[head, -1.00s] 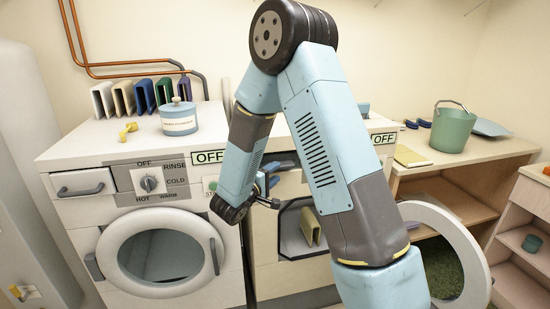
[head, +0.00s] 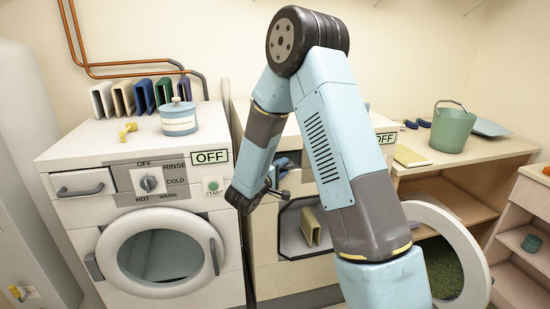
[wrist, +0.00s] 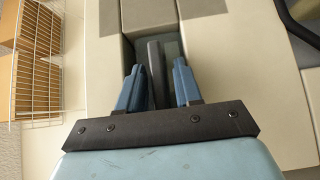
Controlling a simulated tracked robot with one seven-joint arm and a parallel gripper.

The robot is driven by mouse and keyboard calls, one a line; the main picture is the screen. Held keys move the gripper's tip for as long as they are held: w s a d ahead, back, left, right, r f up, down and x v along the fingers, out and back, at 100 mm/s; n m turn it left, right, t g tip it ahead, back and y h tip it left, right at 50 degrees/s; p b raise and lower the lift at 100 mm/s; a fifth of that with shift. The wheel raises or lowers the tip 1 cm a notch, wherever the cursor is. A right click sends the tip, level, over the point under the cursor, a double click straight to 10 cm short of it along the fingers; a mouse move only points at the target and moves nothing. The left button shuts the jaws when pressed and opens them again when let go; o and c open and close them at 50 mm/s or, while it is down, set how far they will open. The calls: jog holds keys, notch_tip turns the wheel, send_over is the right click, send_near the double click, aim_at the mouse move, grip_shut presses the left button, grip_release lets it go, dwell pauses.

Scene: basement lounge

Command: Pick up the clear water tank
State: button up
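My gripper (wrist: 158,85) is open in the wrist view, its two blue fingers apart at the mouth of a recess in the pale machine front. A dark grey upright bar (wrist: 155,72), like a handle, stands between the fingers, nearer the left one; contact cannot be told. Behind it is a smooth grey-green, slightly see-through surface (wrist: 173,48), which may be the clear water tank. In the head view my gripper (head: 286,163) is at the upper front of the right machine (head: 268,257), partly hidden by my arm. The tank cannot be made out there.
The left machine (head: 95,215) has a shut round door and a drawer. The right machine's round door (head: 470,262) stands open to the right. A yellowish panel (head: 310,227) sits in its lower opening. A green bucket (head: 453,130) stands on the wooden bench. A wire rack (wrist: 38,65) shows in the wrist view.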

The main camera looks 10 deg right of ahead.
grip_shut()
dwell(0.6)
